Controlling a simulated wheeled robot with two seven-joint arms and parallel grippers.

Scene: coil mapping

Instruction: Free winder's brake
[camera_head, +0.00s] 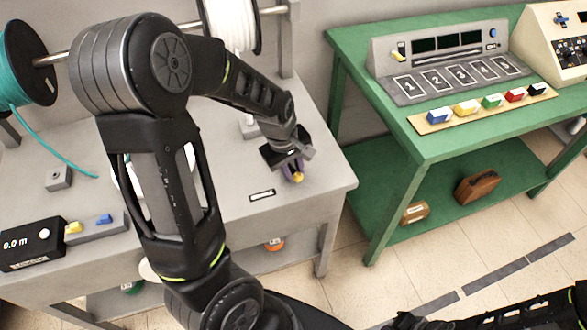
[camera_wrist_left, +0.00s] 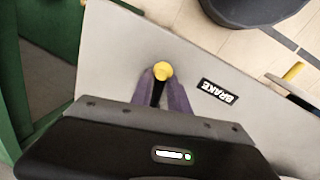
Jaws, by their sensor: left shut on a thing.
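The brake lever has a yellow knob (camera_head: 298,177) and stands near the right end of the grey winder bench (camera_head: 335,183). In the left wrist view the knob (camera_wrist_left: 162,69) sits on a dark stem between two purple fingers. My left gripper (camera_head: 292,169) is shut on the lever just below the knob. A "BRAKE" label (camera_wrist_left: 219,91) lies flat on the bench beside the lever; it also shows in the head view (camera_head: 262,195). Part of my right arm shows at the bottom right of the head view; its jaws cannot be made out.
A white spool (camera_head: 232,22) and a teal spool (camera_head: 28,62) sit on the winder's shaft. A black meter (camera_head: 32,244) reads 0.0 m. A green table (camera_head: 440,135) with a numbered panel and coloured blocks stands to the right, across a small gap.

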